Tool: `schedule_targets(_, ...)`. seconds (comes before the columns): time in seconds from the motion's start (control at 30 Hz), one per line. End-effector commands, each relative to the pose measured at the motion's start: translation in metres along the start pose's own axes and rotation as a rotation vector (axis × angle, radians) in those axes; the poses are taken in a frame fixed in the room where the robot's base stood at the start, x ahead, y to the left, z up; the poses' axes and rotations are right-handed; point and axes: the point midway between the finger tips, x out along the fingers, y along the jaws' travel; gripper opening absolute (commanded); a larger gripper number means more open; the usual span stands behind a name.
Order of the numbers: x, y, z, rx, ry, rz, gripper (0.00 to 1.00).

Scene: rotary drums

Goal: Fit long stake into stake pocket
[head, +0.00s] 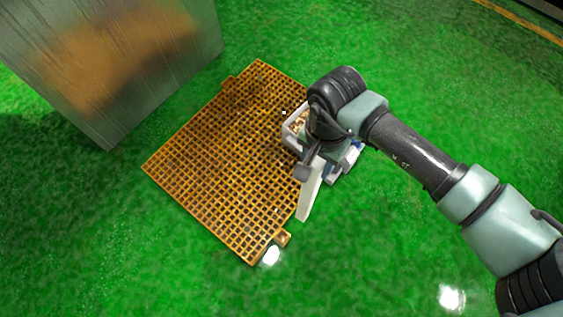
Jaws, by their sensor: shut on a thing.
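A pale cream bar, which looks like the long stake (309,196), slants down and left from under my wrist. My gripper (306,170) is at its upper end and is shut on it; the fingers are mostly hidden by my wrist. The stake shows over the right edge of an orange grating and the green floor. A small pale-framed unit (293,125) with blue and grey parts lies beneath my wrist, largely covered by it. I cannot make out the stake pocket, and I cannot tell whether the stake touches anything below.
The orange grating (205,165) lies flat on the green floor (430,65), with a small tab at its lower corner. A large grey metal block (120,60) stands at the upper left. The floor at the lower left and upper right is clear.

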Motion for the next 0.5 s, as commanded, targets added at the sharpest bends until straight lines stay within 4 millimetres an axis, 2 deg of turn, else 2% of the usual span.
schedule_targets(0.03, 0.028, -0.003, 0.001, 0.108, 0.001, -0.001, 0.00)
schedule_targets(0.5, 0.142, -0.021, 0.011, 1.172, 0.000, -0.002, 0.00)
